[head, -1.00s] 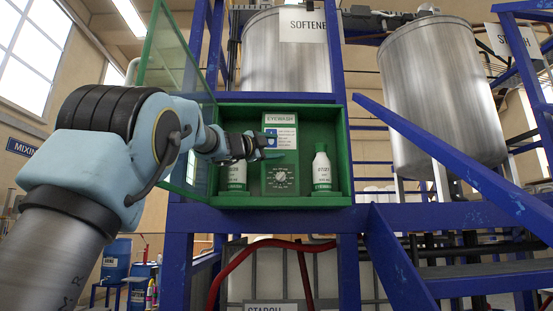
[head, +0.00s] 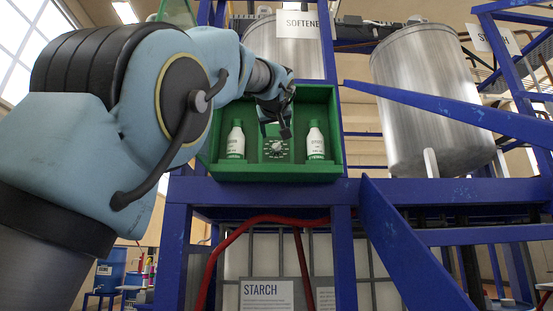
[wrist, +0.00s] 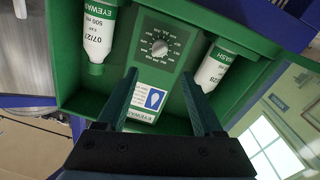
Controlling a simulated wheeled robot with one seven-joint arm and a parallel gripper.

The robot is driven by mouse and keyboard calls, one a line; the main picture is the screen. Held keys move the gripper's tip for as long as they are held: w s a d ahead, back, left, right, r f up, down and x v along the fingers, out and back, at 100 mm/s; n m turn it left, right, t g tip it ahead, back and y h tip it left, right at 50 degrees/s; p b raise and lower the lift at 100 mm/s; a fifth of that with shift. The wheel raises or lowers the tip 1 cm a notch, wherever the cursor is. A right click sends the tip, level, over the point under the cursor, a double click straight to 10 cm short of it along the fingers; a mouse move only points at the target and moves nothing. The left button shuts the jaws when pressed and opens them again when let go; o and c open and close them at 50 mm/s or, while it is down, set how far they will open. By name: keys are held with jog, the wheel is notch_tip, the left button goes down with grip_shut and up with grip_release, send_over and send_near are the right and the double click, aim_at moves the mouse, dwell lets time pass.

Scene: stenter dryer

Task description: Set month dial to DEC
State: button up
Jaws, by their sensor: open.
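The month dial (head: 276,147) is a small round knob inside a ring of month marks, low on the middle panel of the green eyewash box (head: 277,175). In the wrist view the dial (wrist: 160,48) shows upside down, beyond the fingertips. The pointer setting is too small to read. My gripper (head: 277,132) is in front of the panel, just above the dial in the head view. In the wrist view its two dark green fingers (wrist: 158,92) are spread apart with nothing between them, short of the dial.
A white eyewash bottle (head: 235,142) stands left of the dial and another bottle (head: 316,143) right of it, both close by. The box's side walls and top edge surround the space. The open clear door (wrist: 285,135) hangs at one side. Blue beams (head: 400,190) frame the box.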

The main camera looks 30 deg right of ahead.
aim_at(276, 146)
jog(key=p+x, duration=0.7)
jog(key=x, duration=0.2)
jog(key=shift+f+p, duration=0.1)
jog(key=shift+p, duration=0.2)
jog(key=shift+w+d+f+p, duration=0.15)
jog(key=shift+w+d+p, duration=0.2)
jog(key=shift+w, duration=0.25)
grip_shut()
